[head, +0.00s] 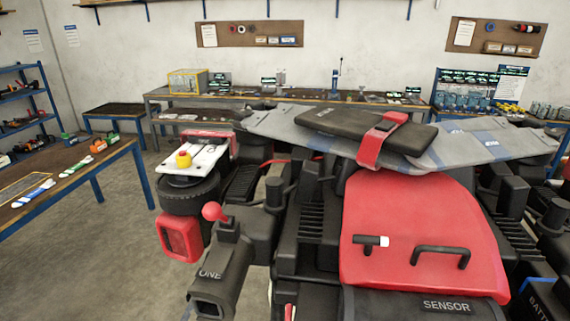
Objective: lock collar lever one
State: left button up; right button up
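A large drone body fills the middle and right of the head view. At its near left corner, a black collar (220,266) marked "ONE" sits around an arm joint. A lever with a red ball knob (213,211) stands up from the top of this collar. The collar's near end is an open dark socket facing me. I cannot tell from this view whether the lever is latched. Neither of my grippers shows in the head view.
A red cover (423,225) with black handles, labelled "SENSOR" below, lies right of the collar. A red-framed lamp (180,238) and a white plate with a yellow-and-red button (183,159) are behind it. A blue-legged table (65,172) stands left, with open floor between.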

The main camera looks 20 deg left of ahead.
aim_at(212, 211)
jog(key=j+u, duration=0.1)
jog(key=u, duration=0.35)
jog(key=i+u, duration=0.15)
jog(key=u, duration=0.25)
jog(key=i+j+z, duration=0.15)
jog(key=j+z, duration=0.3)
jog(key=i+j+z, duration=0.1)
jog(key=j+z, duration=0.2)
jog(key=z, duration=0.15)
jog(key=j+z, duration=0.9)
jog(key=k+j+z, duration=0.15)
jog(key=j+z, duration=0.15)
jog(key=z, duration=0.15)
